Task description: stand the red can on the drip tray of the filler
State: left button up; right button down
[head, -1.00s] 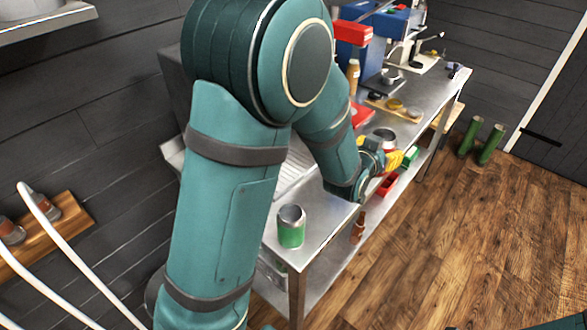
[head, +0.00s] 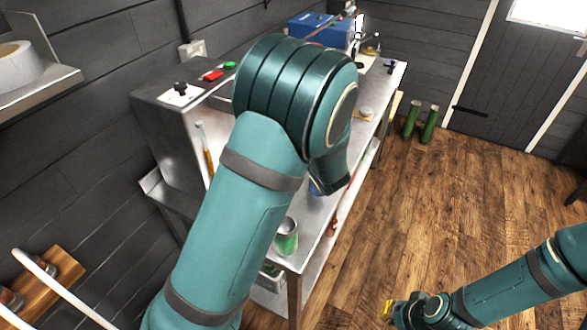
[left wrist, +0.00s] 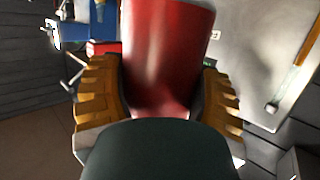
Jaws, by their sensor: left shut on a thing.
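The red can (left wrist: 168,45) fills the middle of the left wrist view, between the two yellow-brown fingers of my left gripper (left wrist: 160,85), which is shut on it. In the head view the can and my left gripper are hidden behind my left arm. The filler (head: 165,130) is a steel cabinet with a black knob and red and green buttons, left of my arm. Its drip tray cannot be made out clearly, as my arm covers the area before the cabinet. My right gripper (head: 390,312) is low at the right, over the floor; its opening is unclear.
A green can (head: 287,237) stands at the near end of the steel bench (head: 312,230), close to my left arm. A blue machine (head: 312,27) is at the far end. Two green cylinders (head: 428,125) stand on the floor. The wooden floor at the right is open.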

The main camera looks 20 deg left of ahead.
pick_arm(q)
jog(key=f, duration=0.1)
jog(key=f+n+g+y, duration=0.1)
jog(key=f, duration=0.1)
jog(key=shift+s+a+f+n+g+y+p, duration=0.1)
jog(key=shift+s+n+g+y+p, duration=0.2)
jog(key=shift+s+p, duration=0.1)
notch_tip(320, 180, down, 10)
jog(key=b, duration=0.1)
jog(key=shift+n+g, duration=0.3)
jog(key=shift+w+a+f+b, duration=0.1)
jog(key=shift+a+f+b, duration=0.1)
jog(key=shift+a, duration=2)
jog(key=shift+w+a+f+b, duration=0.1)
jog(key=shift+a+b, duration=0.1)
jog(key=shift+a, duration=1.95)
jog(key=shift+w+a+f+b, duration=0.1)
jog(key=shift+a+f+b, duration=0.1)
jog(key=shift+a, duration=2.1)
jog(key=shift+b, duration=0.35)
pick_arm(e)
jog(key=shift+f, duration=0.55)
pick_arm(q)
jog(key=shift+s, duration=0.1)
pick_arm(e)
jog(key=shift+f, duration=0.1)
